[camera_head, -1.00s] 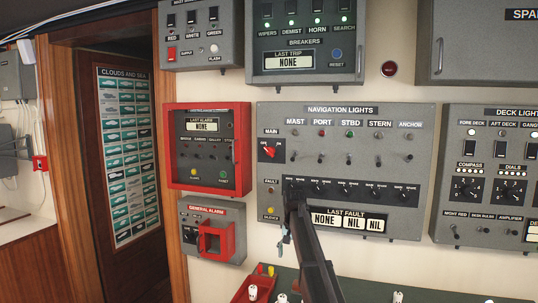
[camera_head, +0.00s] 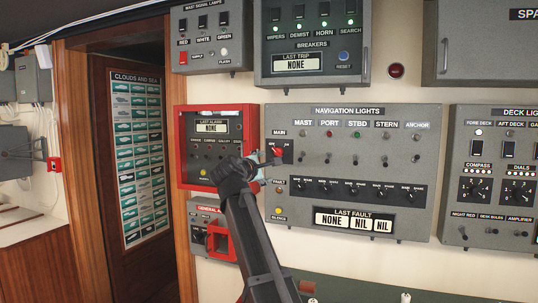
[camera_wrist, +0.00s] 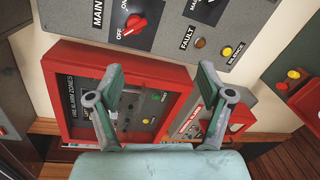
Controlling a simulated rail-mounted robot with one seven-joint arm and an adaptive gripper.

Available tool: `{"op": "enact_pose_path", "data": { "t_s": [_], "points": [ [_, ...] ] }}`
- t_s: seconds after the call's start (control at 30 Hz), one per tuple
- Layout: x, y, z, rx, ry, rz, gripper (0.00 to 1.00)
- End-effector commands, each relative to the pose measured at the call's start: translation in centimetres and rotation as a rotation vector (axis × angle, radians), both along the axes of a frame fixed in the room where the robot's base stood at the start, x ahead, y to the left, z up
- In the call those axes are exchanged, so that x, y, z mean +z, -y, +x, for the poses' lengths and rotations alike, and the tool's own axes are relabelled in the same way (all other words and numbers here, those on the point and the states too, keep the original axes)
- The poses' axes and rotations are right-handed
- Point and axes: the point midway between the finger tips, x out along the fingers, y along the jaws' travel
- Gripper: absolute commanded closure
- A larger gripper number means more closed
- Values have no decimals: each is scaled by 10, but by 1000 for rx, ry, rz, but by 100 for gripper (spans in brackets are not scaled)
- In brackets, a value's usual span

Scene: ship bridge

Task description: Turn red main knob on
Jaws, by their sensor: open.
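The red main knob (camera_head: 277,151) is on the left of the grey navigation lights panel (camera_head: 345,120), under the MAIN label. In the wrist view the red knob (camera_wrist: 134,24) is near the top edge, with OFF and ON marked beside it. Which mark it points to is hard to tell. My gripper (camera_head: 262,166) is in front of the panel's left edge, just left of and below the knob in the head view. In the wrist view my gripper (camera_wrist: 161,72) has its fingers spread with nothing between them, and the knob lies beyond the fingertips.
A red-framed alarm box (camera_head: 181,150) stands left of the panel, behind my gripper. Below it is the general alarm box (camera_head: 197,236) with a red cover. A fault lamp and a yellow silence button (camera_head: 278,211) sit below the knob. Toggle switches and dials fill the panel to the right.

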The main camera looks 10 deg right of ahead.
Motion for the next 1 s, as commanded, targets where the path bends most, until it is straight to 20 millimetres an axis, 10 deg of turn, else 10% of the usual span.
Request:
{"op": "enact_pose_path", "data": {
  "t_s": [0.3, 1.0],
  "points": [
    [27, -6, 6, 65, -81, -416, 21],
    [30, 42, 102, 65, -94, -429, 21]
  ]
}}
